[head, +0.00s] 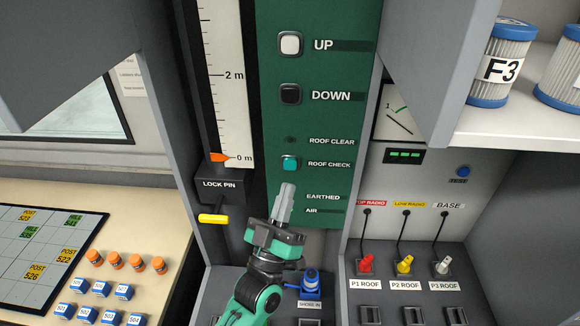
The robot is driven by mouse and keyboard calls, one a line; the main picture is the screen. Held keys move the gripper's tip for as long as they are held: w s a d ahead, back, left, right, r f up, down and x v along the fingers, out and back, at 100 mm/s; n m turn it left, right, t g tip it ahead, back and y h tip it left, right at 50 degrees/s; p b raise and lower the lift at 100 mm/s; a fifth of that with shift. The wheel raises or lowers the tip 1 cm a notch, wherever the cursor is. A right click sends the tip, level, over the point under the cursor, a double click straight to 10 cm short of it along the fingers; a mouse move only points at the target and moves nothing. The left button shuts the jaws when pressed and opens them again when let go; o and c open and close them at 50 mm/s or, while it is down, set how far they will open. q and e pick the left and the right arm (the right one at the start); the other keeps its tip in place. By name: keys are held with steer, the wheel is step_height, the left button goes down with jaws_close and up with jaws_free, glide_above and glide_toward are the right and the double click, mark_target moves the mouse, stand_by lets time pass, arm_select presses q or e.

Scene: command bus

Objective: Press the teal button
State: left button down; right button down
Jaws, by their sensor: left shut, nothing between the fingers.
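The teal button (290,163) sits on the green panel (345,165), left of the ROOF CHECK label. My left gripper (286,188) is below the button, its grey fingers shut and pointing up toward it. In the picture a small gap shows between the fingertips and the button; I cannot tell the gap in depth. The button's face is unobstructed. My right gripper is not in view.
Above are a white UP button (290,43) and a black DOWN button (290,94). A yellow lock pin (213,218) sticks out at left. A blue connector (310,284) stands beside my left wrist. Radio plugs (404,265) and a shelf (520,125) are at right.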

arm_select(q)
steer(key=shift+w+b, duration=0.3)
steer(key=shift+w, duration=1.85)
steer(key=shift+w, duration=0.15)
steer(key=shift+w, duration=0.25)
steer(key=shift+w, duration=0.4)
stand_by(0.9)
steer(key=shift+s, duration=0.85)
steer(key=shift+s+p, duration=0.6)
steer(key=shift+s, duration=1.9)
